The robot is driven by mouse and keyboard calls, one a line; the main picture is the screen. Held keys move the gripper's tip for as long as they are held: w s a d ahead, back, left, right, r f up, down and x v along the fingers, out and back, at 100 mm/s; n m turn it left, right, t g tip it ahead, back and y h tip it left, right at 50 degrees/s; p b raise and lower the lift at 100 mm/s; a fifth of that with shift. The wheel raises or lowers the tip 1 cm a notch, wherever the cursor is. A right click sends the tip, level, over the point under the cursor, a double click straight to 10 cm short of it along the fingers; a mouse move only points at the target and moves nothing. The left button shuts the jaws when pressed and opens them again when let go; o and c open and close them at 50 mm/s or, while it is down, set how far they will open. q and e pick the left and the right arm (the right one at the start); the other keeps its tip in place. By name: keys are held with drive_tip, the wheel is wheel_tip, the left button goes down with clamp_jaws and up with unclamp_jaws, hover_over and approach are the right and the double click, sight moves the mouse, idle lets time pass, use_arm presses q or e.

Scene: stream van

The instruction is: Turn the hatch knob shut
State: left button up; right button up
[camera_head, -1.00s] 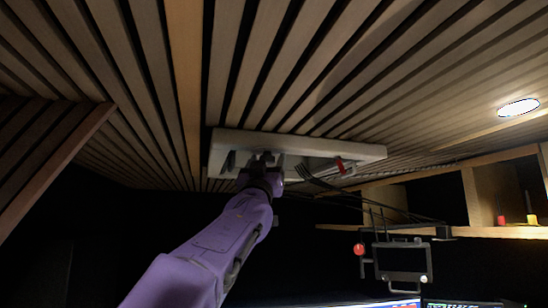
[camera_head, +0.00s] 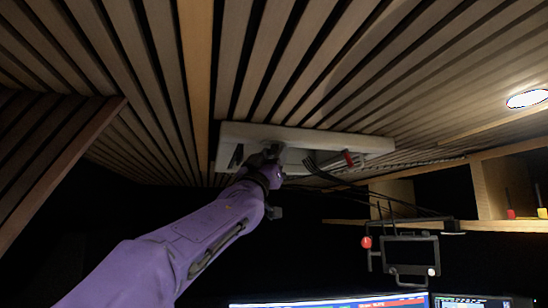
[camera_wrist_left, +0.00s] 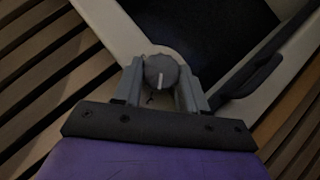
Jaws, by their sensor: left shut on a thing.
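The hatch is a pale rectangular frame (camera_head: 320,139) set in the slatted ceiling. In the left wrist view its pale frame (camera_wrist_left: 117,30) surrounds a dark panel. The hatch knob (camera_wrist_left: 161,72) is a round grey knob with a white pointer line that slants toward the lower left of that view. My left gripper (camera_wrist_left: 160,85) is shut on the knob, one finger on each side. In the head view my left gripper (camera_head: 268,157) is at the hatch's near left part and hides the knob. My right gripper is in neither view.
A red-tipped part (camera_head: 348,158) sits at the hatch's right side, with dark cables near it. A monitor on a bracket (camera_head: 408,255) hangs at the lower right. Wooden shelves (camera_head: 490,190) stand at the right, and a round lamp (camera_head: 527,98) is in the ceiling.

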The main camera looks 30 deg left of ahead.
use_arm(q)
drive_tip(key=h, duration=0.1)
drive_tip(key=m+h, duration=0.1)
drive_tip(key=h, duration=0.2)
drive_tip(key=shift+a+m+h, duration=0.3)
drive_tip(key=shift+m, duration=0.1)
drive_tip(key=m+g+h, duration=0.1)
drive_tip(key=m+h, duration=0.1)
drive_tip(key=h, duration=0.2)
drive_tip(key=m+g+h, duration=0.1)
drive_tip(key=m+h, duration=0.1)
drive_tip(key=h, duration=0.2)
drive_tip(key=m+g+h, duration=0.1)
drive_tip(key=h, duration=0.3)
drive_tip(key=shift+a+m+g+h, duration=0.2)
drive_tip(key=shift+m+g+h, duration=0.1)
drive_tip(key=shift+m, duration=0.1)
drive_tip(key=shift+a+r+m+g+h, duration=0.2)
drive_tip(key=shift+r+m+g+h, duration=0.1)
drive_tip(key=shift+h, duration=0.3)
drive_tip(key=shift+s+d+r+m+g+h, duration=0.1)
drive_tip(key=shift+m+g+h, duration=0.25)
drive_tip(key=shift+h, duration=0.25)
drive_tip(key=shift+w+f+g+h, duration=0.2)
drive_tip(key=shift+g+h, duration=0.15)
drive_tip(key=shift+h, duration=0.05)
drive_tip(key=shift+w+d+f+m+g+h, duration=0.1)
drive_tip(key=shift+d+f+m+g+h, duration=0.1)
drive_tip(key=shift+m+g+h, duration=0.15)
